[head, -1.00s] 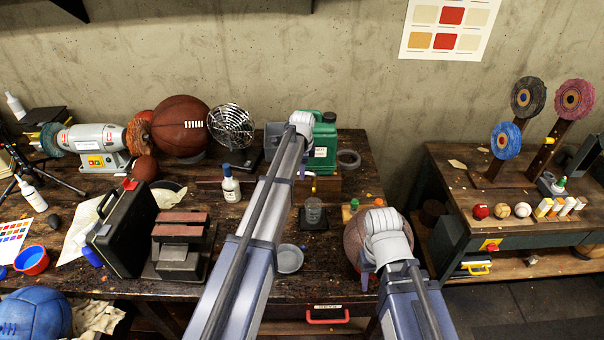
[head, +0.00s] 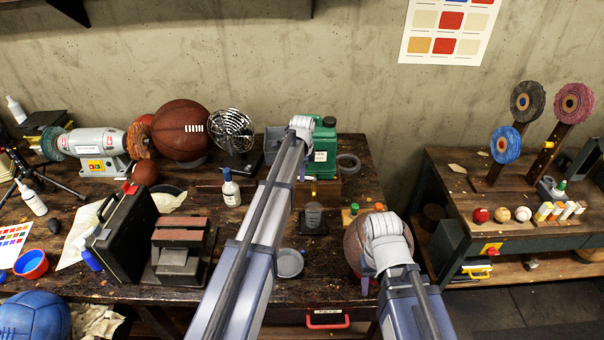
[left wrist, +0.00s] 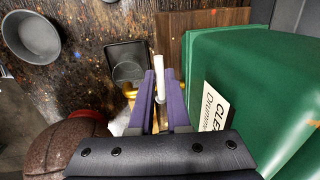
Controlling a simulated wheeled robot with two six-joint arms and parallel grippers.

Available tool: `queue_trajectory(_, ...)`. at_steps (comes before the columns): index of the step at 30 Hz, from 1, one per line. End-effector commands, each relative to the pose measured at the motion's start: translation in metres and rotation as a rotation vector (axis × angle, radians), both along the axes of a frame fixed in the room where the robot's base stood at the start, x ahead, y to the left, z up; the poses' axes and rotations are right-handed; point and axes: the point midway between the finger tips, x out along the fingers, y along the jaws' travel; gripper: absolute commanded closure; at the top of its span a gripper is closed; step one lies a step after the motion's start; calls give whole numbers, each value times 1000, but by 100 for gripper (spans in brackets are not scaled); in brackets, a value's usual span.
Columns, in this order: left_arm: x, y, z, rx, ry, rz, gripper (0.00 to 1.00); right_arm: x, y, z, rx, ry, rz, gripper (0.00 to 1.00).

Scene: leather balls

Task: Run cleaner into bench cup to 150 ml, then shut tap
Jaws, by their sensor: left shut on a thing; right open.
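The green cleaner drum (head: 322,150) stands on the workbench, and its side fills the right of the left wrist view (left wrist: 225,60). A yellow tap (head: 313,187) shows low on its front. My left gripper (left wrist: 159,82) is shut on the white tap lever (left wrist: 158,68) between its purple fingers. The clear grey bench cup (head: 313,213) stands upright on a black square pad (head: 314,230) below the tap; it also shows in the left wrist view (left wrist: 128,72). Its liquid level and any stream are unreadable. My right gripper (head: 366,277) is open beside a brown ball (head: 354,243).
A grey bowl (head: 290,263) sits in front of the cup. A white bottle with a blue top (head: 231,188) and a black case (head: 125,235) stand to the left. A grey ring (head: 348,163) lies right of the drum. A side bench (head: 450,190) holds wheels and small balls.

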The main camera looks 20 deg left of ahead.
Motion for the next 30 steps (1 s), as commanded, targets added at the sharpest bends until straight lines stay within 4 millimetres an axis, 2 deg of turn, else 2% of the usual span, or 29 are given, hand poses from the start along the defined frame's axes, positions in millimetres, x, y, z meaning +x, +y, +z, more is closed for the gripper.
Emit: queue_trajectory(30, -1, -1, 0, -1, 1, 27, 100, 0, 0, 0, 0, 0, 0, 50)
